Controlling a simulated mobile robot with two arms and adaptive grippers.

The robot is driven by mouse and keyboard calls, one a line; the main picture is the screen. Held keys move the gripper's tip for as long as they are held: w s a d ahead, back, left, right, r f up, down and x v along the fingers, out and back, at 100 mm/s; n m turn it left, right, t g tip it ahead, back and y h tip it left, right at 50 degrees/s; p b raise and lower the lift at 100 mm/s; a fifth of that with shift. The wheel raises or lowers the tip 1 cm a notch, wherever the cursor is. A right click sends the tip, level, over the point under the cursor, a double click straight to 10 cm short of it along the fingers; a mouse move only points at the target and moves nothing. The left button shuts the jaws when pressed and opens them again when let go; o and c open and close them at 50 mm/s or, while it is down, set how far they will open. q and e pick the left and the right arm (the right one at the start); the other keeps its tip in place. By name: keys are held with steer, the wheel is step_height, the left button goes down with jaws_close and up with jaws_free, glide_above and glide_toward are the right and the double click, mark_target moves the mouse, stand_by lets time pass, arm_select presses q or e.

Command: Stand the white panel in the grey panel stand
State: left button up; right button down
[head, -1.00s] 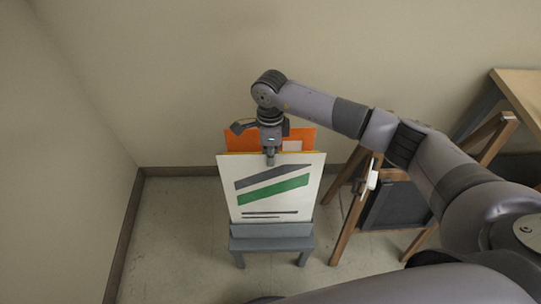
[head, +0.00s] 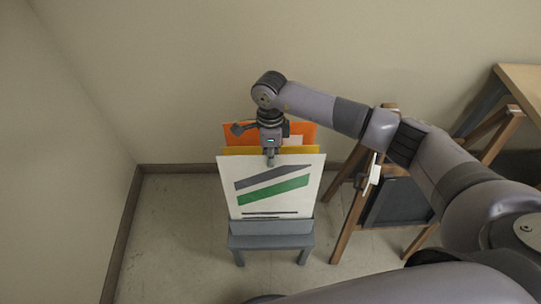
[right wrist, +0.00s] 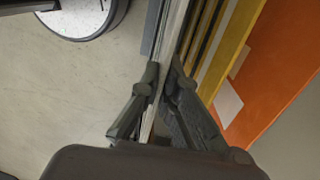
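The white panel (head: 245,206), with a grey and a green stripe, stands nearly upright in the grey panel stand (head: 271,241). Its lower edge is hidden behind the stand's front wall. My right gripper (head: 270,160) is at the middle of the panel's top edge, fingers pointing down. In the right wrist view, my right gripper (right wrist: 162,92) has its fingers closed on the panel's thin edge (right wrist: 172,35), one on each side. How deep the panel sits is hidden. My left gripper is out of view.
A yellow panel (head: 230,150) and an orange panel (head: 238,130) stand behind the white one. A dark board on a wooden easel (head: 392,203) is close on the right, under my right arm. A wooden table (head: 522,88) is at far right. Walls enclose the back and left.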

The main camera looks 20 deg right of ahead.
mark_target(271, 178)
steer(key=shift+s+a+f+b, duration=0.1)
steer(key=shift+s+f+b, duration=0.1)
steer(key=shift+f+b, duration=1.45)
steer(key=shift+s+f+b, duration=0.15)
steer(key=shift+f+b, duration=1.05)
steer(key=shift+f, duration=0.8)
steer(key=c, duration=1.7)
jaws_free()
steer(key=r, duration=0.4)
steer(key=w+r, duration=0.1)
steer(key=r, duration=0.7)
steer(key=shift+w+d, duration=0.2)
